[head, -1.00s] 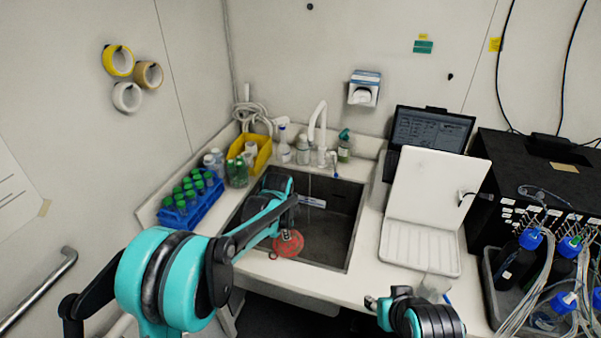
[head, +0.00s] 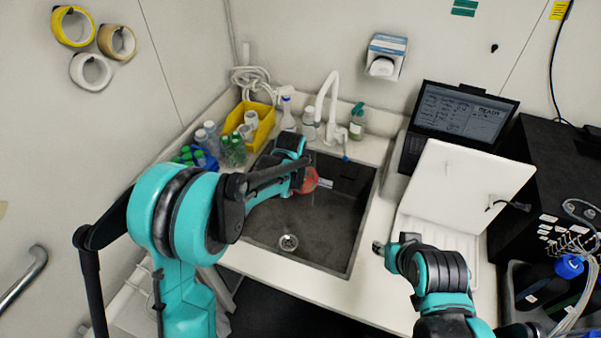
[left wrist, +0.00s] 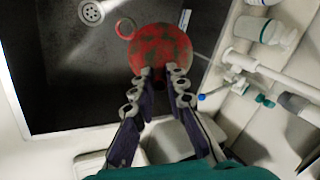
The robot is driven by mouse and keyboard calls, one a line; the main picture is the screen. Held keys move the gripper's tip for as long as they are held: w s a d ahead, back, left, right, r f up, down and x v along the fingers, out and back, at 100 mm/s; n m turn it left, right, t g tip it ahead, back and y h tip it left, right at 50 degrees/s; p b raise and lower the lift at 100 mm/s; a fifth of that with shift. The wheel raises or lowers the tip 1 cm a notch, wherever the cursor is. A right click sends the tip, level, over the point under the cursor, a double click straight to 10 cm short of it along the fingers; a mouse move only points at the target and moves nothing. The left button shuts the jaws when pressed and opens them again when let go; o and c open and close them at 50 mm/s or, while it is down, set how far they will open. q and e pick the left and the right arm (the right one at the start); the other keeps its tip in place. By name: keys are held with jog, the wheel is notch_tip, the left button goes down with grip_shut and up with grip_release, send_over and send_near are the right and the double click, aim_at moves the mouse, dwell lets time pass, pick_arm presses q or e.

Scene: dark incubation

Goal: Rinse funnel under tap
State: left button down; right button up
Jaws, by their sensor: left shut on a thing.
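The red, dark-blotched funnel (head: 305,180) is held above the back part of the dark sink (head: 345,225). In the left wrist view, the funnel (left wrist: 160,48) shows its round wide side and a small ring tab. My left gripper (left wrist: 160,76) is shut on its near edge. The white tap (head: 328,100) stands behind the sink; its spout and blue tip are close to the funnel, to the right. A thin pale streak (left wrist: 202,57) lies between funnel and tap; I cannot tell if it is water. My right gripper (head: 379,247) is by the sink's right edge, its opening unclear.
Bottles (head: 309,124), a yellow bin (head: 258,128) and green-capped tubes (head: 194,157) line the back and left of the sink. A white open-lidded box (head: 470,195) and a laptop (head: 460,120) stand at right. The sink drain (head: 288,242) is clear.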

pick_arm(q)
jog(key=w, duration=0.3)
jog(key=w+f, duration=0.1)
jog(key=shift+w+d, duration=0.3)
jog(key=w+d+f, duration=0.1)
jog(key=w, duration=0.6)
jog(key=shift+w+f, duration=0.3)
jog(key=shift+w, duration=0.1)
jog(key=shift+d, duration=0.15)
jog(key=shift+s+d+b, duration=0.1)
jog(key=shift+d+b, duration=0.3)
jog(key=shift+d, duration=0.1)
jog(key=shift+a, duration=0.2)
jog(key=shift+a, duration=0.4)
